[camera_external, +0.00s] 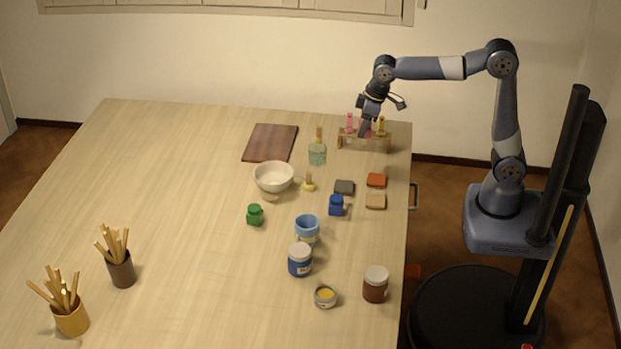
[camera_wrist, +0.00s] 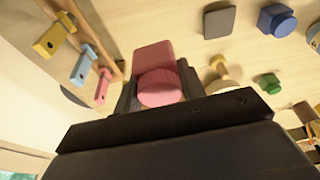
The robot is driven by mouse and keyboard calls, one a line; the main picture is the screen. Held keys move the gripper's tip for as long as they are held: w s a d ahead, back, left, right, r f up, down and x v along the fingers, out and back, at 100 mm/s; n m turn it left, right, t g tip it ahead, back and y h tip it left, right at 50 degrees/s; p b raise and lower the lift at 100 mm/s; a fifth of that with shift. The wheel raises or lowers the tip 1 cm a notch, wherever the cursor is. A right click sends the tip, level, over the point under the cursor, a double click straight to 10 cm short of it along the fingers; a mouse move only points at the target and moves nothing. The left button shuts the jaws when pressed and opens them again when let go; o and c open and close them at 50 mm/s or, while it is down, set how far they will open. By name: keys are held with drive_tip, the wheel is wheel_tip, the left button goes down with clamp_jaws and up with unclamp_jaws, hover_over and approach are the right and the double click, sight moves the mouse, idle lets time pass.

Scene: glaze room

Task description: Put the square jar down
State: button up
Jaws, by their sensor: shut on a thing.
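My gripper (camera_external: 365,132) is beside the rack at the table's far right and points down. In the wrist view my gripper (camera_wrist: 157,95) is shut on a pinkish-red square jar (camera_wrist: 153,56) with a round lid, the lid toward the camera. In the outside view the jar is mostly hidden by the gripper and hard to pick out. I cannot tell whether its bottom touches the table.
The wooden rack (camera_external: 350,146) with coloured handled tools is close to my gripper. Flat dark (camera_external: 344,187), red (camera_external: 376,180) and tan (camera_external: 375,201) squares lie nearer the camera. The table's left middle is clear.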

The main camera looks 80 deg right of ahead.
sight(348, 167)
drive_tip(key=shift+n, duration=0.8)
drive_tip(key=w+f, duration=0.2)
drive_tip(key=w, duration=0.1)
drive_tip(key=shift+w+a+f, duration=0.15)
drive_tip(key=shift+w+f, duration=0.15)
drive_tip(key=shift+f, duration=0.05)
wheel_tip(348, 167, down, 10)
drive_tip(key=shift+r+p, duration=0.2)
drive_tip(key=shift+p, duration=0.1)
drive_tip(key=shift+f, duration=0.3)
drive_tip(key=o, duration=1.1)
drive_tip(key=shift+r, duration=0.1)
